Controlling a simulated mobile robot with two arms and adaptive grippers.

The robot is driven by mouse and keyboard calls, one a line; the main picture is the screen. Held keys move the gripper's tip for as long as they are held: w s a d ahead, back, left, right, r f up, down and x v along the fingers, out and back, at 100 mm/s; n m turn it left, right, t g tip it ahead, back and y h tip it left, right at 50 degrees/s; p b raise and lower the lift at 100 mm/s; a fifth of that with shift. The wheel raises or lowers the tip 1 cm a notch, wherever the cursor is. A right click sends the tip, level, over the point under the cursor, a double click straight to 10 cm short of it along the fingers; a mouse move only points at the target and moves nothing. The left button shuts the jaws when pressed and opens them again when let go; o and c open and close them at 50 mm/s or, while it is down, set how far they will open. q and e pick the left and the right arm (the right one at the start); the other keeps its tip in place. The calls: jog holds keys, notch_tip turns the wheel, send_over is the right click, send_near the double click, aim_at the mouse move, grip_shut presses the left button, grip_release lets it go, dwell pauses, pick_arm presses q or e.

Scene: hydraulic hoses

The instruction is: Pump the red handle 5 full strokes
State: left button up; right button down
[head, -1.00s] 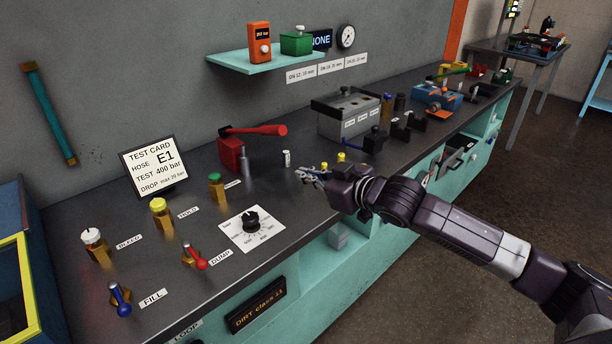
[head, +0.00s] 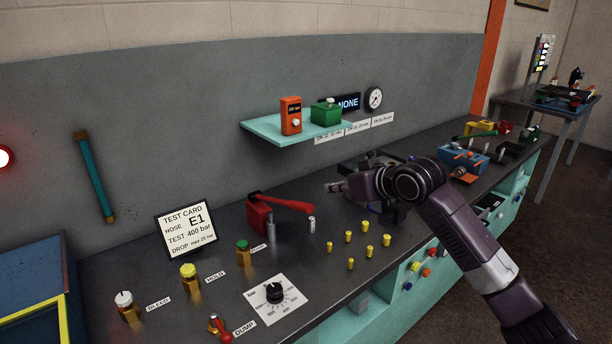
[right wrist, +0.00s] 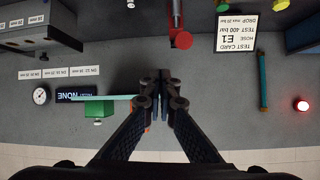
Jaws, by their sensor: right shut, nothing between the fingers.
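The red handle (head: 285,203) is a lever on top of a red pump block (head: 258,217) on the bench. It points right, roughly level, with its thick end free. In the right wrist view, which is upside down, the handle (right wrist: 181,39) shows near the top, seen nearly end-on. My right gripper (head: 331,187) is shut and empty. In the head view it appears just above and right of the handle's free end, apart from it. The shut fingertips also show in the right wrist view (right wrist: 163,74). My left gripper is not in view.
A test card (head: 186,229) stands left of the pump. Several yellow caps (head: 365,227) stand right of it, and a dial plate (head: 275,298) lies in front. A teal shelf (head: 280,130) with an orange meter (head: 291,115) hangs above. My right arm hides some bench items.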

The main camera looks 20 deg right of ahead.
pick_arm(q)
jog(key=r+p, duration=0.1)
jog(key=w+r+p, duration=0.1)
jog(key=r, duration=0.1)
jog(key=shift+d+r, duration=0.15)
pick_arm(e)
jog(key=shift+g+y, duration=0.5)
jog(key=shift+g, duration=0.1)
jog(key=r, duration=0.1)
jog(key=a+r, duration=0.1)
jog(key=r, duration=0.2)
jog(key=shift+w+a+r, duration=0.2)
jog(key=shift+a+r, duration=0.05)
jog(key=shift+a, duration=0.15)
